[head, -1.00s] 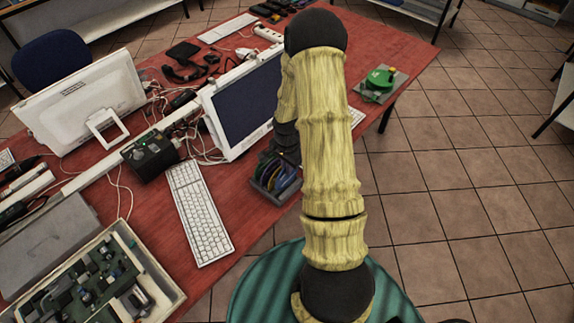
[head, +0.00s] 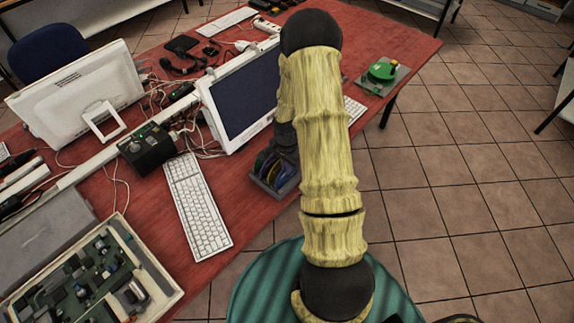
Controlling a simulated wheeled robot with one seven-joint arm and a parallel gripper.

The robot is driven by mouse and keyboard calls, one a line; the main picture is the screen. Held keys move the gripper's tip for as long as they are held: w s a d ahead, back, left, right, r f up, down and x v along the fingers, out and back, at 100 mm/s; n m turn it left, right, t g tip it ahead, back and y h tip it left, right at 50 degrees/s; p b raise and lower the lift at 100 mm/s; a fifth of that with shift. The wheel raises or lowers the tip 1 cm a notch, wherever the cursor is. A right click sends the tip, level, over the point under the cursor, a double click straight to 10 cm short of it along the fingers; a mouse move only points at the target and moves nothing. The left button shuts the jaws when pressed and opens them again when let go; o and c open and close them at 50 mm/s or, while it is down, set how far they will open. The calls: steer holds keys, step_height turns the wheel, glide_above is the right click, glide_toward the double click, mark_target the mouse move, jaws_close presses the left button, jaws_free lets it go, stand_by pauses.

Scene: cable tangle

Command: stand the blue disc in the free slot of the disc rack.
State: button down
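The disc rack (head: 262,186) is a small grey holder on the red table near its front edge, left of my arm. My gripper (head: 285,153) is a dark shape just behind and above the rack's right side, partly hidden by my yellow arm. Its fingers are not clear, so I cannot tell whether it is open or holds a disc.
A white keyboard (head: 198,208) lies left of the rack, and a white-framed monitor (head: 243,97) stands behind it. A black box (head: 148,147) with cables sits further left. An open tray of circuit boards (head: 95,275) is at the front left. A green device (head: 382,72) lies at the right end.

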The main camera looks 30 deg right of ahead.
steer(key=c, duration=1.5)
jaws_free()
steer(key=shift+c, duration=0.2)
steer(key=shift+r, duration=0.15)
step_height(320, 180, up, 17)
steer(key=b, duration=0.2)
steer(key=s+a+r+n+t, duration=0.2)
steer(key=s+a+r+n, duration=0.2)
steer(key=s+a+n, duration=0.8)
steer(key=shift+s+a+n+t, duration=0.3)
steer(key=shift+a+n, duration=0.45)
steer(key=shift+n, duration=0.25)
